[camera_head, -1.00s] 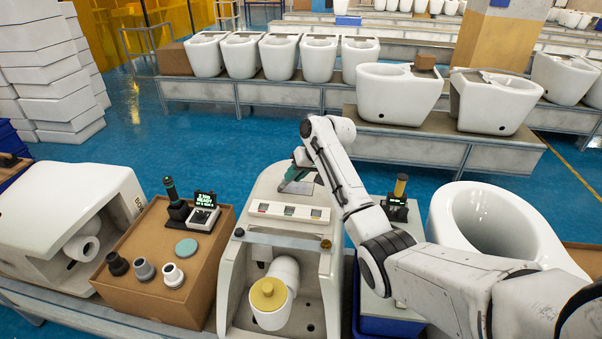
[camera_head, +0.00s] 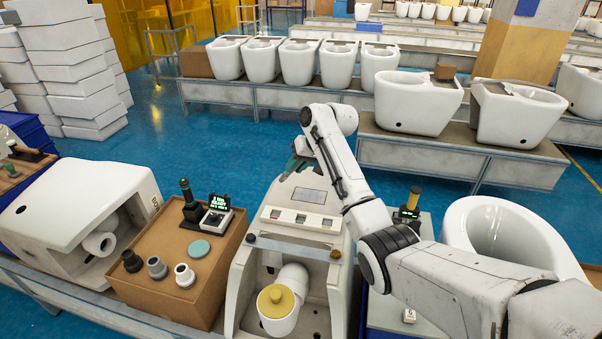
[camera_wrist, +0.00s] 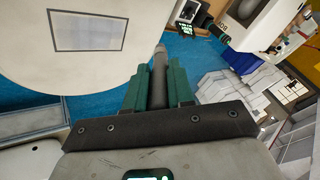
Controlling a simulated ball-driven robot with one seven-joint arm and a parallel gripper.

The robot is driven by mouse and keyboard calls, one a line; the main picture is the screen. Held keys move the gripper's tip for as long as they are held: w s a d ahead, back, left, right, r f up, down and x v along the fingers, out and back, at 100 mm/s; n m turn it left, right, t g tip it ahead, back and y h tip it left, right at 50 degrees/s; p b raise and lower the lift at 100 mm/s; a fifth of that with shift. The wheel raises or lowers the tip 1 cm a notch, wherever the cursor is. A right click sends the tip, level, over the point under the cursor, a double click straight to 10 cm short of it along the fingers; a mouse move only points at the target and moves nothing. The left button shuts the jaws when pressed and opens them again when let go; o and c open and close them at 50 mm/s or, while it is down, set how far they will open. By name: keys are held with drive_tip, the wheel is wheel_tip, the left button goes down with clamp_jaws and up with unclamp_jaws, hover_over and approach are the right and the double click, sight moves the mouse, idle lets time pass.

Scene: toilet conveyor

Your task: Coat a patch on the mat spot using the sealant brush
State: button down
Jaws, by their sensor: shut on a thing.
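The mat spot (camera_head: 308,195) is a grey, dark-edged rectangle on the rounded top of the white toilet unit (camera_head: 270,232). It also shows at the upper left of the wrist view (camera_wrist: 88,30), flat grey and uncovered. My gripper (camera_head: 293,165) is at the far left edge of that top. In the wrist view its green fingers (camera_wrist: 157,85) are shut on a grey, narrow-tipped tool, seemingly the sealant brush (camera_wrist: 158,72). The tool's tip is to the right of the rectangle and apart from it. In the head view the tool is too small to make out.
A cardboard box (camera_head: 140,285) at left carries a green-handled tool (camera_head: 187,198), a small display (camera_head: 217,212), a teal disc (camera_head: 199,249) and several cups. A yellow-handled tool (camera_head: 413,197) stands at right. A white bowl (camera_head: 500,235) is further right. Blue floor lies behind.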

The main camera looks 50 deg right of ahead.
drive_tip(key=shift+r, duration=1.05)
